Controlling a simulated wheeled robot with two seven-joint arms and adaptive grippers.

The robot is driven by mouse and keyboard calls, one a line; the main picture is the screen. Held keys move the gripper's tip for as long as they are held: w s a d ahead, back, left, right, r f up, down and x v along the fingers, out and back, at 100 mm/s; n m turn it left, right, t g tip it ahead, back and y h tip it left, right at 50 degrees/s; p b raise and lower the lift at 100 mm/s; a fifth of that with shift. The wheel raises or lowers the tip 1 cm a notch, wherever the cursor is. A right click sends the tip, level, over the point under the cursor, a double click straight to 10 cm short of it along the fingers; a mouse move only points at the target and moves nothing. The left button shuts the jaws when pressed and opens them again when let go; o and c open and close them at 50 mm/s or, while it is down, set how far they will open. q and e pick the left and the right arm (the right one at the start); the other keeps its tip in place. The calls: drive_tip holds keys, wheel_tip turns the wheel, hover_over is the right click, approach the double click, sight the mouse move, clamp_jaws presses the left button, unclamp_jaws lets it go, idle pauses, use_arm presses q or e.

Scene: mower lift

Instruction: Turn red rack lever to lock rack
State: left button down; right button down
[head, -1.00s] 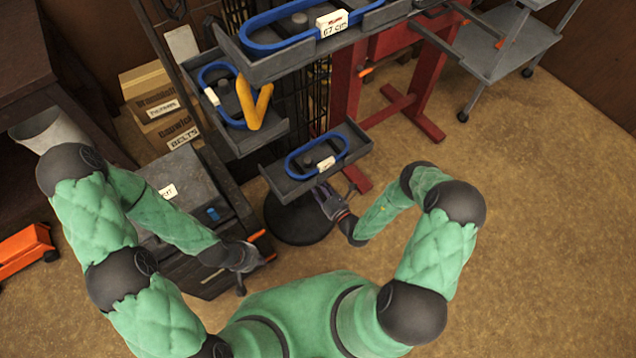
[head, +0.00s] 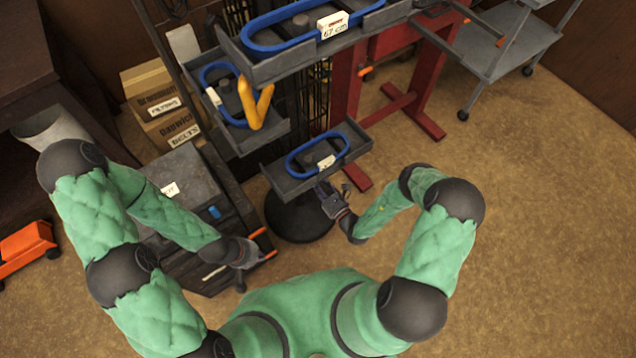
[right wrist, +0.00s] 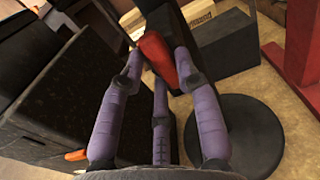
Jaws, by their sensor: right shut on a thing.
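The red rack lever (right wrist: 157,60) shows in the right wrist view as a red grip between the fingers of my right gripper (right wrist: 160,75). The fingers are shut around it. In the head view my right gripper (head: 328,196) is just below the front edge of the lower grey rack tray (head: 318,172), and the lever is hidden there. My left gripper (head: 258,252) is at the left, beside the dark cabinet and its orange handles. Its fingers are too small and dark to tell open from shut.
A dark round base (head: 298,222) stands under the tray. A dark cabinet (head: 200,215) stands at the left. Upper trays (head: 290,65) hold blue loops, one with a yellow V-shaped piece (head: 257,105). A red stand (head: 425,75) is behind.

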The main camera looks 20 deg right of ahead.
drive_tip(key=shift+f, duration=0.1)
drive_tip(key=c, duration=0.9)
unclamp_jaws()
drive_tip(key=v, duration=1.2)
